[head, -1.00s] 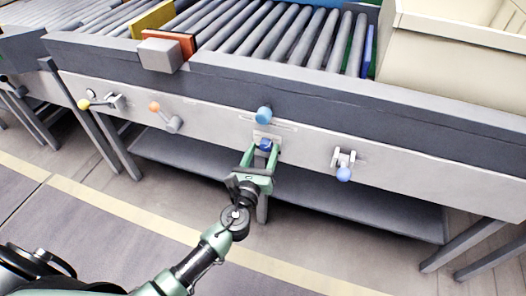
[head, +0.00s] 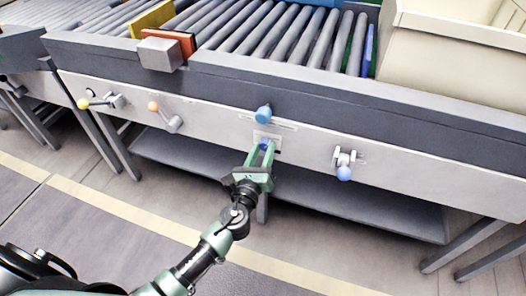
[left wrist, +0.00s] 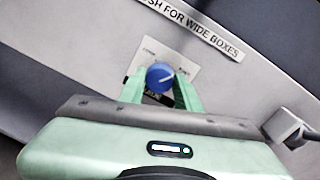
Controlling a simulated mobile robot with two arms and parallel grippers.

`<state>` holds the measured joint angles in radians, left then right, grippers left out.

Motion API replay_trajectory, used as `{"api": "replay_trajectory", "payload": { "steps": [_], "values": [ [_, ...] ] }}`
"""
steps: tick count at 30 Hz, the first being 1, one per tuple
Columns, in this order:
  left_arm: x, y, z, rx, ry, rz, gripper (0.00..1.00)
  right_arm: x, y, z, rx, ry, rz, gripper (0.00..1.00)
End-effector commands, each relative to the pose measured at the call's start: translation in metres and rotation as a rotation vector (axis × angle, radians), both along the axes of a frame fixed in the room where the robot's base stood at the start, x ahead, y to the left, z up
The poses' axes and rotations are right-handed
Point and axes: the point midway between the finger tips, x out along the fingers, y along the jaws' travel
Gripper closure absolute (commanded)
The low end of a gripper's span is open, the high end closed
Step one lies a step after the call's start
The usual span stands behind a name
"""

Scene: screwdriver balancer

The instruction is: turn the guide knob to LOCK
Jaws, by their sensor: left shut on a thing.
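The guide knob (left wrist: 160,77) is round and blue with a pale pointer line, on a pale label plate (left wrist: 184,59) on the front panel. In the left wrist view the line points right and slightly up. The plate's small lettering is too blurred to read. My left gripper (left wrist: 160,91) has its green fingers on either side of the knob and is shut on it. In the head view my left gripper (head: 262,149) reaches the panel from below, and its fingers partly hide the knob (head: 264,145). My right gripper is not in view.
A blue-tipped lever (head: 344,173) is to the right, an orange-tipped lever (head: 155,107) and a yellow-tipped one (head: 84,103) to the left. Rollers and a cream box (head: 450,60) are above; a shelf (head: 340,205) is below.

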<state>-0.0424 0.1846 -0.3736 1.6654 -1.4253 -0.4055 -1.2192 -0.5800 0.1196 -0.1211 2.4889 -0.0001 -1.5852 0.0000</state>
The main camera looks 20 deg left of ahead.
Motion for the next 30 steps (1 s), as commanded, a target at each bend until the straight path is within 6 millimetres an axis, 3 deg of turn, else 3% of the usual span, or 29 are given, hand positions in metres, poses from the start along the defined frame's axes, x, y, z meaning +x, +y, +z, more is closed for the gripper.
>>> {"api": "replay_trajectory", "payload": {
  "steps": [12,30],
  "values": [
    [0.0,0.001,0.0,-0.378,0.012,0.0,1.0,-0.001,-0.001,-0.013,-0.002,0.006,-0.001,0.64],
    [0.0,0.002,0.0,-0.95,0.033,0.002,1.0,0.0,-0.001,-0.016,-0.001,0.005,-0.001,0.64]
  ]
}}
